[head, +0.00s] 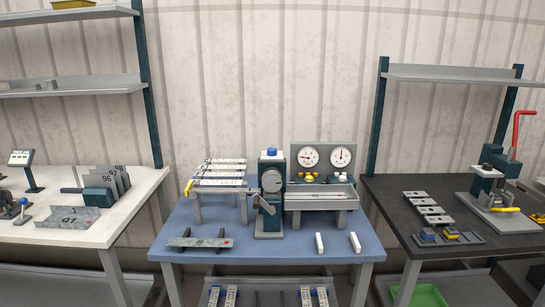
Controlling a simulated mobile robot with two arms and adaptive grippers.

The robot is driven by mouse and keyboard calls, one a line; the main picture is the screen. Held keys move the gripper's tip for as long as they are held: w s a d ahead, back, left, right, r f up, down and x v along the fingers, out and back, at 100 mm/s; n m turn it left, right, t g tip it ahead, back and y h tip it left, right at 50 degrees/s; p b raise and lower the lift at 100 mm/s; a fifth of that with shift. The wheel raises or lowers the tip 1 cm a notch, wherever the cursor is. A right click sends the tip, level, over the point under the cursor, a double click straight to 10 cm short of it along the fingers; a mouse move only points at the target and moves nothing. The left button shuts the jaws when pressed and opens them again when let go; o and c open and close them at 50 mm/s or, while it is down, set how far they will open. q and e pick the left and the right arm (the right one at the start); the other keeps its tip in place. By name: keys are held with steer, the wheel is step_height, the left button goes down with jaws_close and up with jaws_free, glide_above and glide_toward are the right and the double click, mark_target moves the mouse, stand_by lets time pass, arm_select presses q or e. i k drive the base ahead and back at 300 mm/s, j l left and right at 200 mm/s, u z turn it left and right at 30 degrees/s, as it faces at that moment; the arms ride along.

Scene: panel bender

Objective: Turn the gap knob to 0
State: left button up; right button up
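A dark green bending machine (270,222) stands at the middle of the blue-topped table. It has a blue knob (272,151) on top, a round grey disc (272,181) on its front and a lever below the disc. Behind it on the right is a grey panel (325,150) with a left dial (308,157) and a right dial (342,157). Small yellow-orange and white knobs or parts show below the dials. I cannot tell which part is the gap knob, and no scale reading is legible. Neither of my grippers is in view.
On the blue table (290,250) are a rack of strips (222,170), a grey trough (320,199), a flat part (200,242) and two white blocks (319,243). A white table (40,236) stands left, a dark table (390,195) with a red-handled press (490,180) right.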

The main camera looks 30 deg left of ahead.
mark_target(271, 151)
steer(key=i+u, duration=0.1)
steer(key=u, duration=0.25)
steer(key=i+u, duration=0.1)
steer(key=u, duration=0.25)
steer(key=i+u, duration=0.1)
steer(key=u, duration=0.25)
